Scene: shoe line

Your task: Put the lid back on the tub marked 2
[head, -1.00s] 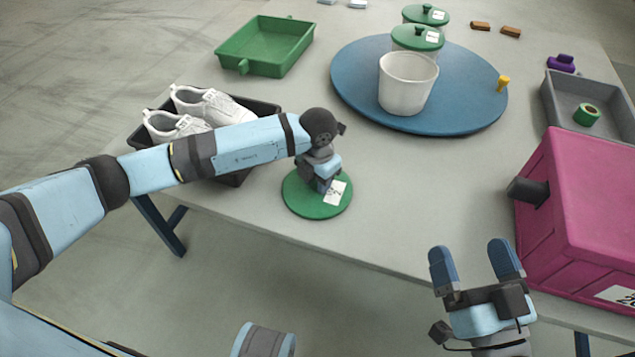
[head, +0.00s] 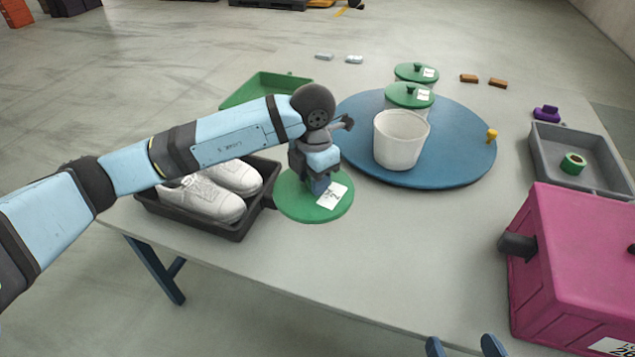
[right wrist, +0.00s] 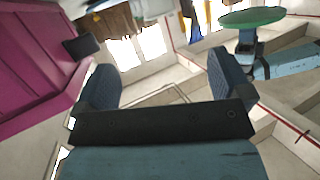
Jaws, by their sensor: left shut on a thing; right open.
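My left gripper (head: 318,185) is shut on a green lid (head: 296,206) with a white label and holds it level, apparently above the table front. An open white tub (head: 401,141) without a lid stands at the near side of the blue round turntable (head: 462,165); no number shows on the side I see. Two tubs with green lids, a nearer one (head: 398,97) and a farther one (head: 405,72), stand behind it. My right gripper (head: 462,346) is open and empty at the bottom edge; its fingers also show in the right wrist view (right wrist: 160,85), where the lid (right wrist: 252,17) appears upper right.
A black tray (head: 238,232) with white shoes stands left of the lid. A green tray (head: 262,88) lies behind my left arm. A magenta box (head: 570,265) and a grey tray (head: 590,178) with green tape are at right. A yellow peg (head: 492,135) stands on the turntable's right edge.

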